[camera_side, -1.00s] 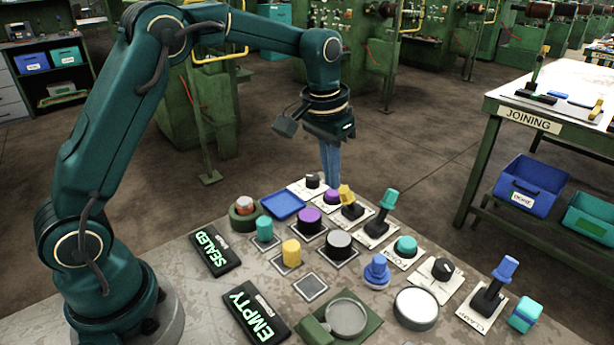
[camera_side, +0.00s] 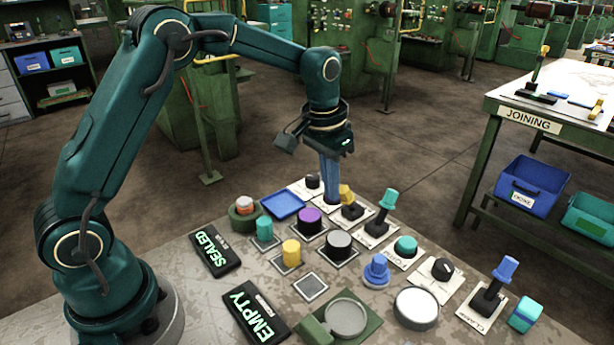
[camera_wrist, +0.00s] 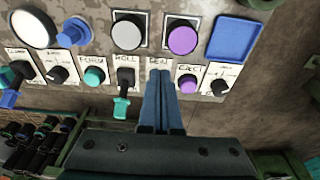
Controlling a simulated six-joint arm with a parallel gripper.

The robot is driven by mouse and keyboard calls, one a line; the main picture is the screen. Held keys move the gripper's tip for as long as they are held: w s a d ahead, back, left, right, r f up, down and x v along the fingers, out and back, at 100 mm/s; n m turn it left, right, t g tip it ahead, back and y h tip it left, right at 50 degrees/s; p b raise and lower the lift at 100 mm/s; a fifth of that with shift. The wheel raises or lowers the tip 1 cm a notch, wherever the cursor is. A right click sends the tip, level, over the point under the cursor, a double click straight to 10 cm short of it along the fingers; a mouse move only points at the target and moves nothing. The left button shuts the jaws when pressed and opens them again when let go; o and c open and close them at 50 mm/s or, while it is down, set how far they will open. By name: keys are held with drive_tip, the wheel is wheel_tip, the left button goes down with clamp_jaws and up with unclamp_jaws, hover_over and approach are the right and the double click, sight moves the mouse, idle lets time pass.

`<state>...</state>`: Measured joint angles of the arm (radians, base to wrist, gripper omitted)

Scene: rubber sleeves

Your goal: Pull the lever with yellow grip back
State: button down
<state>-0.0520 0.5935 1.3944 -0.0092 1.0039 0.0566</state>
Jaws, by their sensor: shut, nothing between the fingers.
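The lever with the yellow grip (camera_side: 346,194) stands on a white plate with a black base, between the lever with the teal grip (camera_side: 390,199) and my gripper. My gripper (camera_side: 332,204) is shut and empty, its blue fingers pointing down just left of the yellow grip in the side view. I cannot tell whether they touch it. In the wrist view my gripper (camera_wrist: 160,74) covers the plate whose label partly reads "PEN", and the yellow grip is hidden. The teal-grip lever (camera_wrist: 122,106) shows left of the fingers there.
A purple round button (camera_wrist: 187,84) is close on the right of the fingers in the wrist view, with a black knob (camera_wrist: 220,86) beyond.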

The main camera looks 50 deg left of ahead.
drive_tip(key=shift+f, duration=1.1)
drive_tip(key=shift+w, duration=0.1)
